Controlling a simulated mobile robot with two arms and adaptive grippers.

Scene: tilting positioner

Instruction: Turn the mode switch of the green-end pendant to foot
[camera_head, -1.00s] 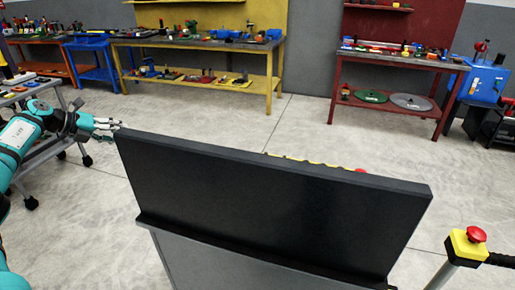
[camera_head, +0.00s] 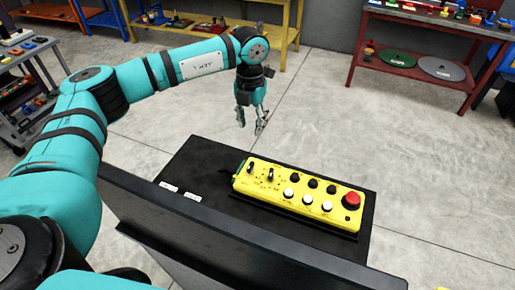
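A yellow pendant (camera_head: 300,195) lies on a black top behind a raised black panel. Its left end shows a green edge (camera_head: 238,180). Two small dark lever-like switches, one at the far left (camera_head: 250,168) and one beside it (camera_head: 270,174), sit near that end. Which is the mode switch, and their settings, are too small to read. My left gripper (camera_head: 251,127) hangs pointing down above and beyond the pendant's left end, apart from it. Its fingers are spread and empty. My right gripper is out of view.
The black panel (camera_head: 240,238) rises in front of the pendant. The black top (camera_head: 200,165) has bare room left of the pendant, with two white labels. Black knobs, white buttons and a red mushroom button (camera_head: 351,200) crowd the pendant's right part. Benches stand far behind.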

